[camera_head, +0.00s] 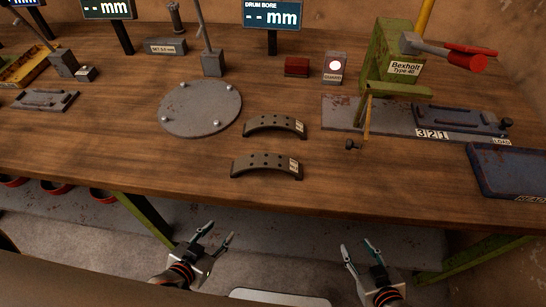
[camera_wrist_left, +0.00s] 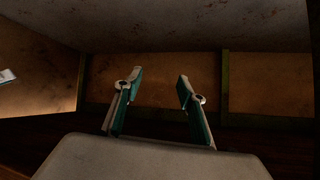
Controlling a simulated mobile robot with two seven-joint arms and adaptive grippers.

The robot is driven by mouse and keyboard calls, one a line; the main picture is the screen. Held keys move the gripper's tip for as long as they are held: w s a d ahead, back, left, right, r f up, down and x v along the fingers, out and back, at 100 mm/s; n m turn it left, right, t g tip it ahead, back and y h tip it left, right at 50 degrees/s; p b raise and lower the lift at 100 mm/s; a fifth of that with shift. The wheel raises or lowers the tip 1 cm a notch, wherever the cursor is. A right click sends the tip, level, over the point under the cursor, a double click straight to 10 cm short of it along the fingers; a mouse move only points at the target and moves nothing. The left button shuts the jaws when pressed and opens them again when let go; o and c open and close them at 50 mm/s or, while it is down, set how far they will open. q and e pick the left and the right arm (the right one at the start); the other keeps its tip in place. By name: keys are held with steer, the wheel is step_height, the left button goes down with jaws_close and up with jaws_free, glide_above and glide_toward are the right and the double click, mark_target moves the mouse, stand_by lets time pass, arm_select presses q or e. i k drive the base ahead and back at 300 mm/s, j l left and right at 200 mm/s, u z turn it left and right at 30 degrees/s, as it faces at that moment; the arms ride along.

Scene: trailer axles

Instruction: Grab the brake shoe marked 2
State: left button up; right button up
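Two dark curved brake shoes lie on the wooden table in the head view, one behind the other. The rear shoe (camera_head: 275,124) and the front shoe (camera_head: 262,163) each have a pale label at the right end; I cannot read either label clearly. My left gripper (camera_head: 217,233) is open and empty, below and in front of the table's front edge. It also shows open in the left wrist view (camera_wrist_left: 158,82), with nothing between its fingers. My right gripper (camera_head: 359,248) is open and empty, further right, also in front of the table edge.
A round grey plate with studs (camera_head: 200,108) lies left of the shoes. A green Bexholt press (camera_head: 395,60) stands back right, near a number plate (camera_head: 432,135) and a blue tray (camera_head: 512,172). The table front around the shoes is clear.

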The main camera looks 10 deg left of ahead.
mark_target(272, 162)
steer(key=k+l+u, duration=0.1)
steer(key=l, duration=0.25)
steer(key=k+l+u, duration=0.1)
steer(key=l, duration=0.3)
steer(key=k+l, duration=0.25)
steer(key=l+u, duration=0.05)
steer(key=l, duration=0.05)
